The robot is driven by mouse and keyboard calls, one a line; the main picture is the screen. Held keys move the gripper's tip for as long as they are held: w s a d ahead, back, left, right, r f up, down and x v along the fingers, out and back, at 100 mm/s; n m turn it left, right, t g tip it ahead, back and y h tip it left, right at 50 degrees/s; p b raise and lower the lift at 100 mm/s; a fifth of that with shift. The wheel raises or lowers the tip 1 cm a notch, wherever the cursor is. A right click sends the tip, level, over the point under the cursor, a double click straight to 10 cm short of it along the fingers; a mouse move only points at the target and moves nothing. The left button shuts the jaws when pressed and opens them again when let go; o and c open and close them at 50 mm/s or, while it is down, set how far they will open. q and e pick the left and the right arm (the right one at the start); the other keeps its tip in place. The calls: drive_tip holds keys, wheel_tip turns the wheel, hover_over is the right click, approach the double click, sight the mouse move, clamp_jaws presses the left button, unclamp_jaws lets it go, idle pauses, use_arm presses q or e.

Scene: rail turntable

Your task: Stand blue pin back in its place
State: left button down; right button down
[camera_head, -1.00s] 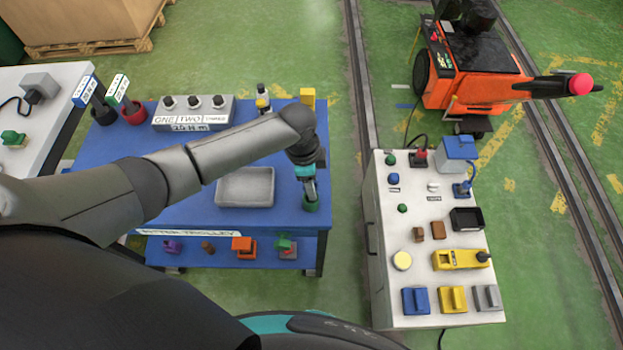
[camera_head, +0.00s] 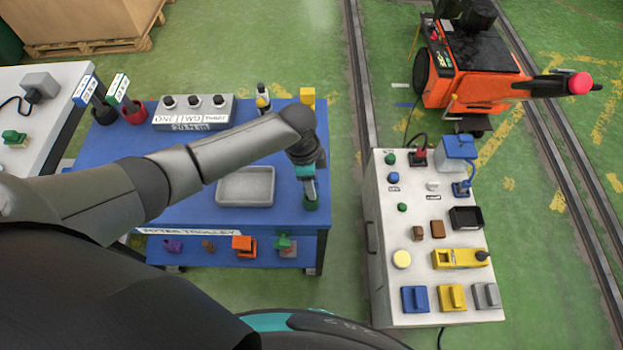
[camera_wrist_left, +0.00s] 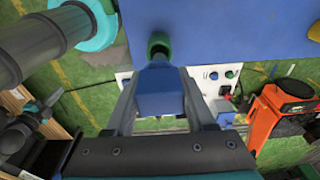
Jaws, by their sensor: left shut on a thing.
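My left gripper (camera_head: 309,190) is over the right edge of the blue trolley top, pointing down at a small green cup (camera_head: 311,205). In the left wrist view its fingers (camera_wrist_left: 160,95) are shut on the blue pin (camera_wrist_left: 160,92), a blue block with a narrower far end. That narrow end reaches the mouth of the green cup (camera_wrist_left: 159,42). I cannot tell how deep it sits in the cup. In the head view the gripper mostly hides the pin. My right gripper is not in view.
A grey tray (camera_head: 246,202) lies left of the gripper on the blue trolley (camera_head: 200,165). A yellow block (camera_head: 307,97) and a bottle stand at its back. A white cabinet (camera_head: 398,285) with several switches stands to the right, across a gap of green floor.

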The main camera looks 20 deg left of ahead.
use_arm(q)
drive_tip(key=shift+f+b, duration=1.75)
drive_tip(key=shift+f, duration=0.55)
drive_tip(key=shift+c, duration=0.8)
unclamp_jaws()
drive_tip(key=shift+r, duration=0.1)
wheel_tip(320, 180, up, 15)
drive_tip(key=a+p, duration=0.1)
drive_tip(key=shift+s+a+p, duration=0.25)
drive_tip(key=shift+a+p, duration=0.15)
